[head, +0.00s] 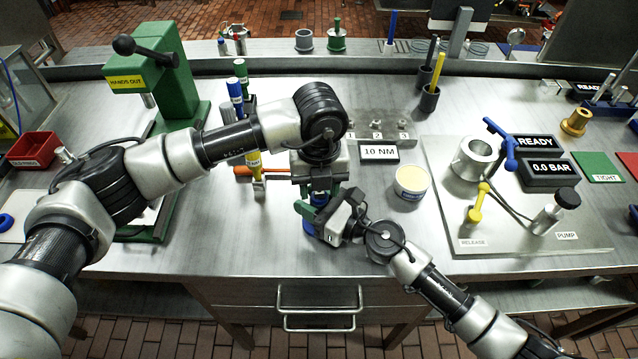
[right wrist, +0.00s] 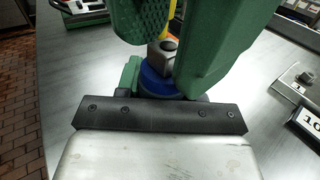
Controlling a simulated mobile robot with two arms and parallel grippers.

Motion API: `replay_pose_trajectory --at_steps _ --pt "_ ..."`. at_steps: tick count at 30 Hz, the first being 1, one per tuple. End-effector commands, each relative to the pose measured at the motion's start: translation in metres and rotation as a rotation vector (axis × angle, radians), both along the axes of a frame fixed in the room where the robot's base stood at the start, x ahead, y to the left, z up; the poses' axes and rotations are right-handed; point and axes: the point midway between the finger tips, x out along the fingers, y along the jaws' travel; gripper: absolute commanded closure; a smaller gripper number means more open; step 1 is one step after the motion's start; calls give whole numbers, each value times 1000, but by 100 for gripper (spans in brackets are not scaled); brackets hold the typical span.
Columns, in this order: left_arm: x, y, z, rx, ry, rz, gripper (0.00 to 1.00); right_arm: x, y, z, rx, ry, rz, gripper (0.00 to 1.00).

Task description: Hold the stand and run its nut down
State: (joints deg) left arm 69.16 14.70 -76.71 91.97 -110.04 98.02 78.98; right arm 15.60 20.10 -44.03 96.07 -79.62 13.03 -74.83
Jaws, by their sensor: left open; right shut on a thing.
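The stand is blue and round and shows low between my grippers in the head view (head: 311,228). In the right wrist view the blue stand (right wrist: 158,80) has a grey metal nut (right wrist: 162,52) at its top. My right gripper (head: 316,217) is shut on the stand from the front right; its grip is partly hidden. My left gripper (head: 318,192) points down over the stand. Its large green fingers (right wrist: 175,35) are open, one on each side of the nut in the right wrist view. I cannot tell whether they touch it.
A green press (head: 160,70) stands at the left, and tools with blue, green and yellow handles stand behind my left forearm. A "10 NM" sign (head: 379,152) and a cream-topped tub (head: 411,181) are close on the right. A valve plate (head: 440,215) lies further right.

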Motion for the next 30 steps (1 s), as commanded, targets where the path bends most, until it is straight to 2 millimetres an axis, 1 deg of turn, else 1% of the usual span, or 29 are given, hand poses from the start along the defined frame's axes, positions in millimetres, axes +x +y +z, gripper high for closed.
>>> replay_pose_trajectory --at_steps 8,15,17,25,30 --pt "0 0 -1 0 0 0 55 0 0 0 0 0 1 100" --pt "0 0 -1 -1 0 0 92 0 0 0 0 0 1 100" --pt "0 0 -1 -1 0 0 100 0 0 0 1 1 1 100" --pt "0 0 -1 0 -1 -20 100 0 0 0 1 1 0 100" --pt "0 0 -1 -1 -2 -88 100 0 0 0 1 1 0 100"
